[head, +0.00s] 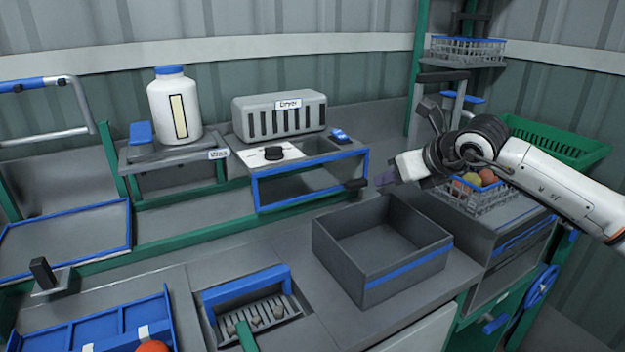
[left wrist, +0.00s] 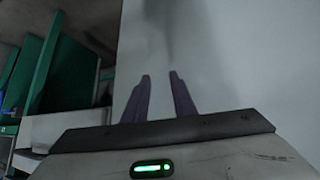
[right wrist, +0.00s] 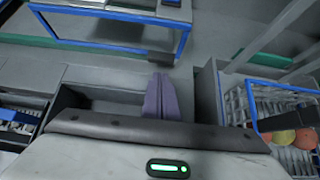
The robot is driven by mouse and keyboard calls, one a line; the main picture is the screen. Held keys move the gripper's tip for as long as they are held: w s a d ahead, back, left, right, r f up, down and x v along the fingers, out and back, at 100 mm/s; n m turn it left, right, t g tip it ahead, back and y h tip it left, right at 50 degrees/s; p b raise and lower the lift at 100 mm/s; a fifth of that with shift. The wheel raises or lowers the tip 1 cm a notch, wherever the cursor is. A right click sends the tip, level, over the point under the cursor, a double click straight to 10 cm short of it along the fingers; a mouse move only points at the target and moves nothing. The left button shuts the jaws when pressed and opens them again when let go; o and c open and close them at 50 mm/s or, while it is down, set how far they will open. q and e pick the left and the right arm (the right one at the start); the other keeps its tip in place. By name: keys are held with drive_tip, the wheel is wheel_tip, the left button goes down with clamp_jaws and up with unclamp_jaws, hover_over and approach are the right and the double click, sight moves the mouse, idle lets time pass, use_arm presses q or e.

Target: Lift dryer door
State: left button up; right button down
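The dryer (head: 280,116) is a grey slotted box on a stand at the back of the bench. Below it is a blue-framed front door (head: 310,178), which looks closed. A dark handle (head: 355,184) sticks out at the door's right end; it also shows in the right wrist view (right wrist: 160,60). My right gripper (head: 383,180) is just right of the handle. In the right wrist view its fingers (right wrist: 161,90) are together, tips close to the handle; contact is hard to tell. My left gripper (left wrist: 158,80) is open and empty, outside the head view.
An open grey bin (head: 380,275) stands below my right gripper. A wire basket (head: 490,197) of tomatoes is to its right. A white jar (head: 174,105) stands left of the dryer. A blue tray (head: 100,325) and a slotted blue-framed unit (head: 245,290) are in front.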

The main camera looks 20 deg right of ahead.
wheel_tip(320, 180, up, 4)
drive_tip(key=shift+w+r+p, duration=0.1)
drive_tip(key=shift+w+p, duration=0.05)
drive_tip(key=shift+p, duration=1)
drive_tip(key=s+b, duration=0.5)
drive_tip(key=s, duration=0.1)
drive_tip(key=shift+d, duration=0.25)
drive_tip(key=shift+s, duration=0.1)
idle(0.4)
